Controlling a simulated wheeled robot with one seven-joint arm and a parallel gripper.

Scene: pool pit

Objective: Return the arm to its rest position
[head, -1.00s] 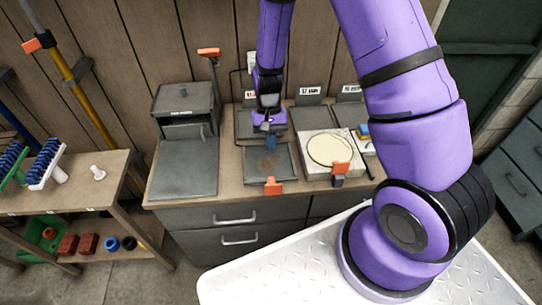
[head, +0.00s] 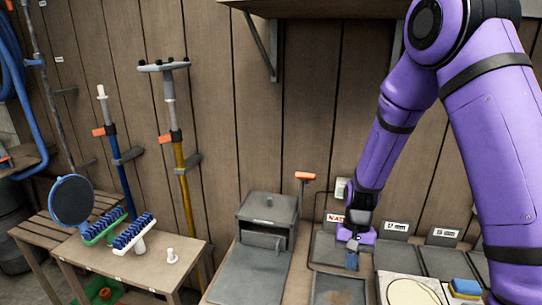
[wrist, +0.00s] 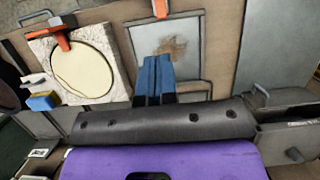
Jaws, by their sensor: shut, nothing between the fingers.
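My gripper (head: 352,260) is at the end of my purple arm, above the workbench on the right side of the head view. Its two blue fingers (wrist: 153,78) are together in the wrist view, with nothing between them. In the wrist view the fingertips stand over the lower edge of a grey panel with a brown stain (wrist: 172,46). I cannot tell the exact height of the fingers above it. The arm is bent, with the forearm angled down toward the bench.
A grey box (head: 267,212) stands left of my gripper. A round cream disc in a pale square block (wrist: 45,45) lies beside the stained panel, with a blue and yellow sponge (wrist: 42,101) near it. A side table (head: 140,268) holds brushes. A shelf (head: 320,8) hangs above.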

